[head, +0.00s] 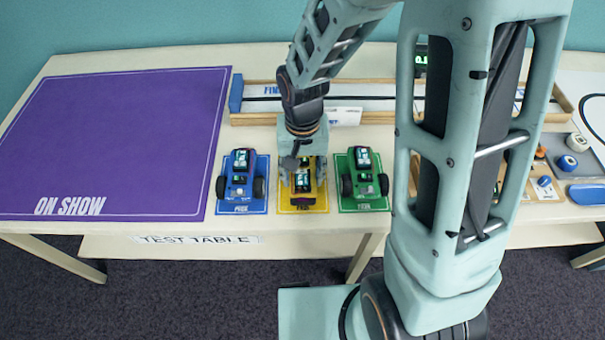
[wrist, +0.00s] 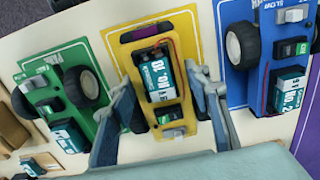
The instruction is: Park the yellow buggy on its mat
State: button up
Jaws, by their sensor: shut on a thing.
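The yellow buggy (head: 302,184) is over the yellow mat (head: 287,205), the middle of three mats in a row. In the wrist view the buggy (wrist: 155,62) lies within the mat's outline (wrist: 118,52), roughly lined up with it. It carries a white and teal battery block and red wires. My gripper (head: 303,166) comes down from above with one finger on each side of the buggy, shut on it; both fingers (wrist: 160,82) show in the wrist view. I cannot tell whether the wheels touch the mat.
A blue buggy (head: 240,178) on a blue mat stands close on the left, a green buggy (head: 364,175) on a green mat close on the right. A wood-edged track (head: 262,106) lies behind. A large purple ON SHOW mat (head: 120,140) is bare at left.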

jog(key=o, duration=1.1)
jog(key=shift+o, duration=0.2)
